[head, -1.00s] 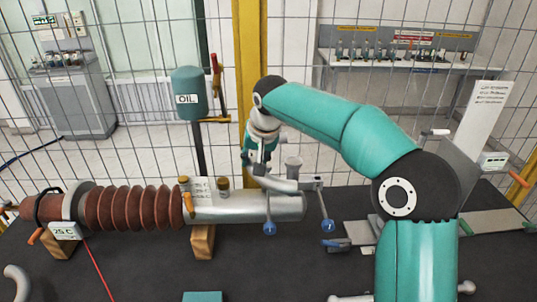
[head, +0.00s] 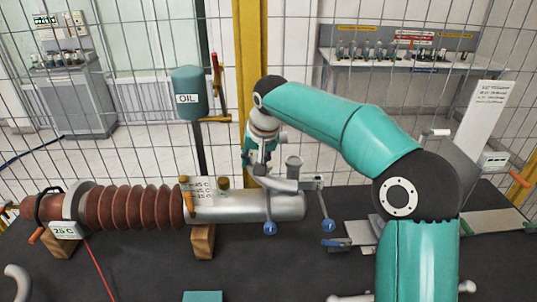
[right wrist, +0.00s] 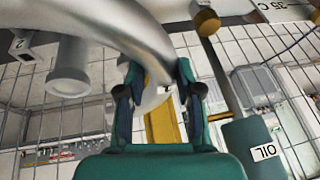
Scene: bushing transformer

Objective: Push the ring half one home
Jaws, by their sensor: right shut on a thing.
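The bushing's silver cylinder (head: 245,207) lies level on the table, joined to its red-brown ribbed part (head: 135,207). A grey curved piece, which looks like the ring half (head: 282,184), sits over the top of the cylinder near its right end. My right gripper (head: 262,166) reaches down onto it from behind. In the right wrist view the fingers (right wrist: 157,88) are on either side of the curved metal, shut on it. Whether the ring half is fully seated on the cylinder cannot be told. My left gripper is not in view.
Two blue-knobbed rods (head: 270,228) hang near the cylinder's right end. A small card (head: 200,188) and brass caps (head: 222,183) stand on the cylinder. A teal oil tank (head: 188,90) stands behind. Wooden blocks (head: 203,242) support the bushing. The front table is mostly clear.

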